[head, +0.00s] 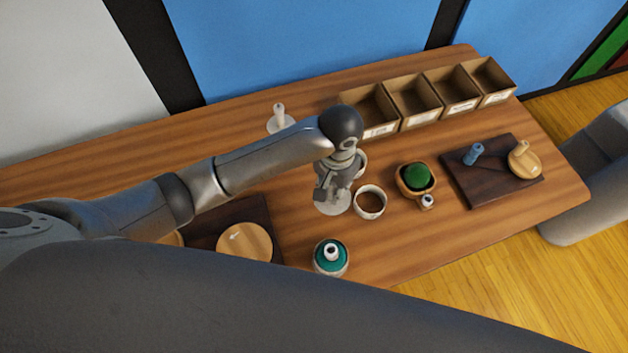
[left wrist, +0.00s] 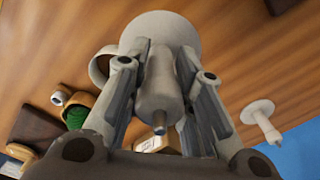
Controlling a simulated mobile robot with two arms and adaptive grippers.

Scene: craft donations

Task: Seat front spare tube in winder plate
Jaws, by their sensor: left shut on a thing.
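My left gripper (head: 330,190) is shut on a pale tube (left wrist: 158,85) with a round white base (head: 336,206). The tube lies between the fingers, its tip towards the wrist camera. The base shows beyond the fingertips in the left wrist view (left wrist: 165,24). I cannot tell whether the base touches the table. A similar white tube on a disc (head: 280,119) stands farther back. A round wooden plate (head: 246,243) on a dark board (head: 207,222), left of my gripper, may be the winder plate. My arm hides part of that board. My right gripper is not in view.
A white cup (head: 369,203) is close right of the held tube. A jar with teal contents (head: 331,258) stands in front. A wooden bowl with green yarn (head: 415,178), a second dark board (head: 490,170) and open boxes (head: 412,100) are right. The back left table is clear.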

